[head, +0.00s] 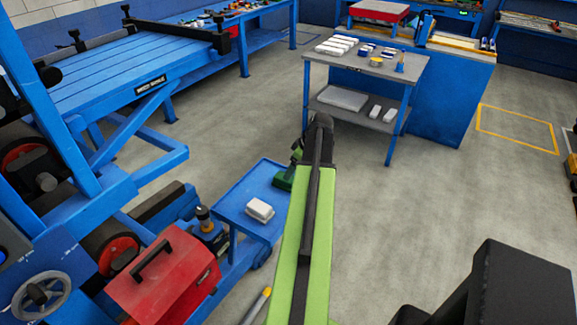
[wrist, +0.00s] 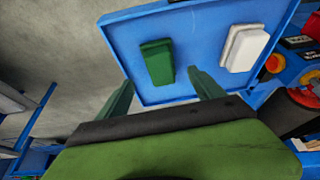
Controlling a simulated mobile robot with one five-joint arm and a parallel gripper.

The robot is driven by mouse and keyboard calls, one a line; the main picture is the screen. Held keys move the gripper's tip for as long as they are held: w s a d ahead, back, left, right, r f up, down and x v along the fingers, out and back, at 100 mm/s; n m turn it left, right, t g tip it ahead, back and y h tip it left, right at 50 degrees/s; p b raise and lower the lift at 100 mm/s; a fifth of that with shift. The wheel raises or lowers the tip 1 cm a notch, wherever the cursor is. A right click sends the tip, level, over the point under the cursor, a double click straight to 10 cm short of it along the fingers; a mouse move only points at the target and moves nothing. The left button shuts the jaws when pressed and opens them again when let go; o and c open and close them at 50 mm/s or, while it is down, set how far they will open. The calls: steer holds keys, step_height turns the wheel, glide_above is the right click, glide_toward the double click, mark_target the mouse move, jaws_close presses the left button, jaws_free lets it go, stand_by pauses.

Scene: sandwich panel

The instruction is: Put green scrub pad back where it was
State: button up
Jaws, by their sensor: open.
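The green scrub pad (wrist: 157,60) is a dark green block lying on a blue tray-like surface (wrist: 190,23) in the wrist view. In the head view the pad (head: 284,180) shows beside my arm, partly hidden by it. My gripper (wrist: 161,82) is open, with one finger on each side below the pad in the picture. Nothing is between the fingers, and the pad appears just beyond their tips. Whether a finger touches it cannot be told.
A white block (wrist: 243,47) lies right of the pad on the same surface; it also shows in the head view (head: 260,210). A red toolbox (head: 165,285) and machinery stand left. A grey two-shelf cart (head: 340,58) stands ahead.

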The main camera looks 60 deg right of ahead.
steer(key=p+v, duration=0.6)
steer(key=v, duration=0.2)
steer(key=shift+r, duration=0.25)
steer(key=shift+s, duration=0.15)
